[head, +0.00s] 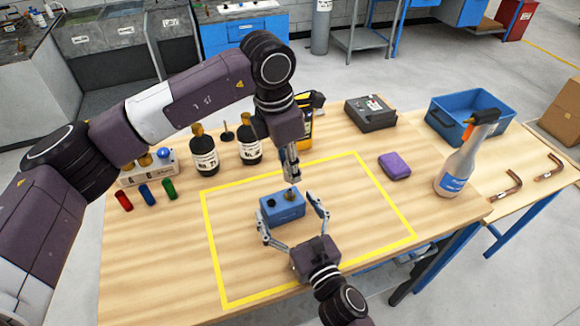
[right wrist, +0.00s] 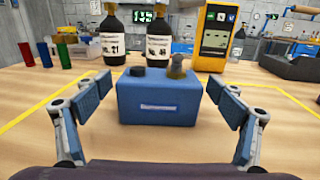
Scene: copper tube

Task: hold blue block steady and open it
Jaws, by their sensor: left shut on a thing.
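The blue block (head: 281,207) sits upright on the table inside the yellow outline. It has a black round part on top and a brass fitting (right wrist: 178,67) beside it. My right gripper (head: 291,220) is open, with one finger on each side of the block; in the right wrist view (right wrist: 160,112) gaps show between the fingers and the block. My left gripper (head: 294,180) points down and appears above the fitting in the head view. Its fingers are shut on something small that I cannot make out. It does not show in the right wrist view.
Two dark bottles (head: 204,152) and a yellow meter (head: 305,122) stand behind. A purple block (head: 395,166), a spray bottle (head: 459,167) and a blue bin (head: 440,120) are to the right.

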